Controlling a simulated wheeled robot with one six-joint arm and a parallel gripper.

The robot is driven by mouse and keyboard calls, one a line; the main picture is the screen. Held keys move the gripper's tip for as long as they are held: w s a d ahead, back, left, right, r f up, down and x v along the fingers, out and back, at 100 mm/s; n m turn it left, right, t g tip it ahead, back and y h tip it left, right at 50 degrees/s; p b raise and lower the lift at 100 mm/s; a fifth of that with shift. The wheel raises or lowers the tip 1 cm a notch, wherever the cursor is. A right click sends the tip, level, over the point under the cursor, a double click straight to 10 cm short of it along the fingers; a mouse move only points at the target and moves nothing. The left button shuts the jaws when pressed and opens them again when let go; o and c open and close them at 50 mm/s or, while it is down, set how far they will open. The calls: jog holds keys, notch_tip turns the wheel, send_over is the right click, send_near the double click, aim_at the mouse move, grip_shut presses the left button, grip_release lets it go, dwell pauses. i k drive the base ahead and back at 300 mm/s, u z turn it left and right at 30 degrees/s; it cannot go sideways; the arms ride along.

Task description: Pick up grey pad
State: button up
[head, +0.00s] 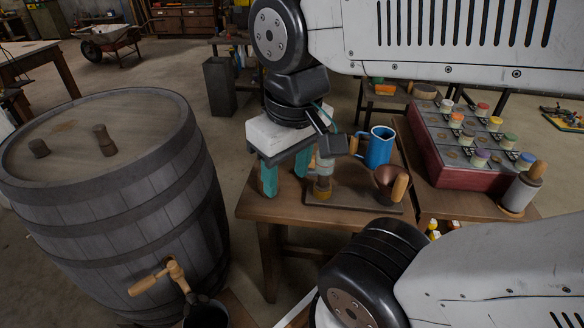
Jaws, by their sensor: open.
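My gripper (286,180) hangs over the left part of a small wooden table (277,210), with its two teal fingers apart. The space between them looks empty. I cannot pick out a grey pad for certain; it may be hidden behind my gripper or arm. A dark flat base board (352,198) lies on the table just right of the fingers. A short post with a brass-coloured foot (322,187) stands on it, close to the right finger. A dark block (332,145) shows above the post, partly overlapped by my gripper.
A blue mug (381,149) and a brown cup (388,180) with a wooden handle stand to the right. Beyond are a red rack (465,178) of several jars and a grey cylinder (522,192) with a wooden knob. A large barrel (110,190) stands left.

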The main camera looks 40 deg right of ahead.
aim_at(311, 172)
jog(key=z, duration=1)
